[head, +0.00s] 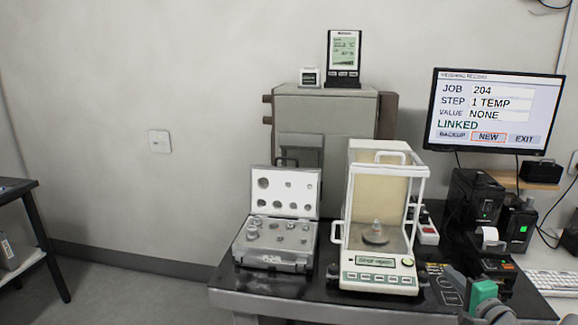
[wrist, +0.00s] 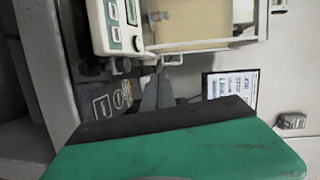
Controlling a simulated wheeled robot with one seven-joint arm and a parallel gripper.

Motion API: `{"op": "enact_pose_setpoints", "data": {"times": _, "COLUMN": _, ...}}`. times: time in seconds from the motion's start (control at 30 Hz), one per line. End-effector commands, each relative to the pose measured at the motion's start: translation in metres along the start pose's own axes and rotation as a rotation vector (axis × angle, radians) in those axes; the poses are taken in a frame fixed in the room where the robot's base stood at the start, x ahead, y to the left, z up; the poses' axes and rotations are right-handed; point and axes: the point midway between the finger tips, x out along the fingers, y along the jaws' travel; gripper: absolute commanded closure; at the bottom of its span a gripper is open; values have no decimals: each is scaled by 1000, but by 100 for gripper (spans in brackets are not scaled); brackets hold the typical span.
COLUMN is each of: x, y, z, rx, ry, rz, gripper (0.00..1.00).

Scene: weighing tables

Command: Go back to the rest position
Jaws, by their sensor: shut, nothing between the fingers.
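My gripper shows in the wrist view (wrist: 158,92) as narrow grey fingers beyond a large green and black part. The fingers are together with nothing between them. In the head view, a green and grey part of my arm (head: 483,293) is low at the right, in front of the table's right side. The gripper is apart from the balance (head: 379,281), which stands to its left in the head view. A small metal weight (head: 377,227) sits on the balance pan.
An open case of weights (head: 275,261) stands left of the balance on the dark table (head: 275,284). A grey cabinet (head: 330,110) stands behind. A monitor (head: 495,112) reads STEP 1 TEMP, VALUE NONE, LINKED. Black devices (head: 476,199) stand at the right. The floor at left is clear.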

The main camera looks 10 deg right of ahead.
Motion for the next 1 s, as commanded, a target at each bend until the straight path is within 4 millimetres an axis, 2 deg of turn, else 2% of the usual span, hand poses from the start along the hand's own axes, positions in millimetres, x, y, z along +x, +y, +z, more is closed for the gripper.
{"op": "enact_pose_setpoints", "data": {"times": 0.17, "x": 18, "y": -9, "z": 44, "rx": -112, "ry": -93, "rz": 88, "gripper": 100}}
{"op": "enact_pose_setpoints", "data": {"times": 0.27, "x": 27, "y": -14, "z": 80, "rx": -208, "ry": -169, "rz": 160, "gripper": 100}}
{"op": "enact_pose_setpoints", "data": {"times": 0.37, "x": 32, "y": -18, "z": 124, "rx": -331, "ry": -264, "rz": 247, "gripper": 100}}
{"op": "enact_pose_setpoints", "data": {"times": 0.47, "x": 26, "y": -24, "z": 180, "rx": -498, "ry": -388, "rz": 355, "gripper": 100}}
{"op": "enact_pose_setpoints", "data": {"times": 0.5, "x": 18, "y": -28, "z": 205, "rx": -584, "ry": -448, "rz": 406, "gripper": 100}}
{"op": "enact_pose_setpoints", "data": {"times": 0.57, "x": -2, "y": -34, "z": 244, "rx": -728, "ry": -545, "rz": 490, "gripper": 100}}
{"op": "enact_pose_setpoints", "data": {"times": 0.6, "x": -22, "y": -38, "z": 268, "rx": -830, "ry": -615, "rz": 549, "gripper": 100}}
{"op": "enact_pose_setpoints", "data": {"times": 0.67, "x": -59, "y": -43, "z": 297, "rx": -977, "ry": -713, "rz": 633, "gripper": 100}}
{"op": "enact_pose_setpoints", "data": {"times": 0.7, "x": -84, "y": -46, "z": 311, "rx": -1059, "ry": -769, "rz": 683, "gripper": 100}}
{"op": "enact_pose_setpoints", "data": {"times": 0.8, "x": -140, "y": -48, "z": 328, "rx": -1204, "ry": -878, "rz": 777, "gripper": 100}}
{"op": "enact_pose_setpoints", "data": {"times": 0.83, "x": -154, "y": -48, "z": 331, "rx": -1231, "ry": -903, "rz": 798, "gripper": 100}}
{"op": "enact_pose_setpoints", "data": {"times": 0.9, "x": -175, "y": -47, "z": 333, "rx": -1272, "ry": -941, "rz": 832, "gripper": 100}}
{"op": "enact_pose_setpoints", "data": {"times": 1.0, "x": -187, "y": -45, "z": 335, "rx": -1292, "ry": -963, "rz": 852, "gripper": 100}}
